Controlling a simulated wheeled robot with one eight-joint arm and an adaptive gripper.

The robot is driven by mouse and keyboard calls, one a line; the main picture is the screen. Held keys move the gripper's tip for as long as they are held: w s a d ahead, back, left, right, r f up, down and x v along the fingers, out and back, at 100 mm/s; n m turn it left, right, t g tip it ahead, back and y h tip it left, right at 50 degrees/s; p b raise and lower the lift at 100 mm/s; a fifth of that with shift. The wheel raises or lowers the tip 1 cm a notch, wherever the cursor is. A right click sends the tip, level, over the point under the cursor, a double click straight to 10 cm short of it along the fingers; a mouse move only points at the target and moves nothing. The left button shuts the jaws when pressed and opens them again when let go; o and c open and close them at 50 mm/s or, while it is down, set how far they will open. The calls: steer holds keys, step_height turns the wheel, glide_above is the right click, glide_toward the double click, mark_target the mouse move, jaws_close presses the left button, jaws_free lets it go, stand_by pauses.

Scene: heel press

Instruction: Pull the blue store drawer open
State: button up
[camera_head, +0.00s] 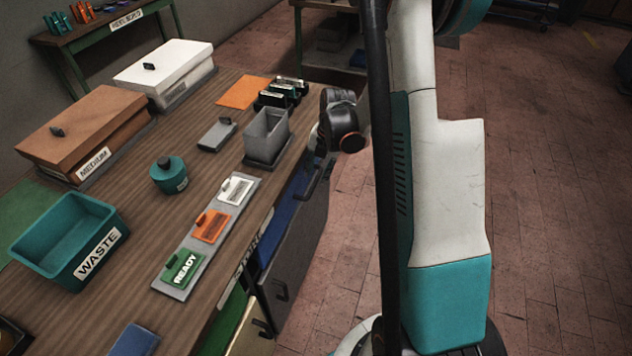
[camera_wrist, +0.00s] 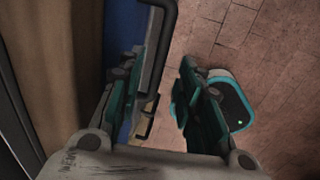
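The blue store drawer (camera_head: 290,210) shows as a blue strip under the bench's right edge in the head view, seen steeply. In the wrist view the handle (camera_wrist: 163,45) runs down toward the gap between my fingers, closer to the left finger. My gripper (camera_wrist: 165,95) is open, its teal-padded fingers apart.
The wooden bench (camera_head: 135,225) carries a teal waste bin (camera_head: 60,262), a grey bin (camera_head: 268,132), boxes and a strip of cards. The brick floor at right is open around my base.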

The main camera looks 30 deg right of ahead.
mark_target(315, 181)
steer(key=shift+w+a+f+b, duration=0.15)
steer(key=shift+f+b, duration=0.15)
steer(key=shift+f, duration=0.75)
steer(key=shift+w+a+f+b, duration=0.15)
steer(key=shift+f+b, duration=0.1)
steer(key=shift+f, duration=0.75)
jaws_close()
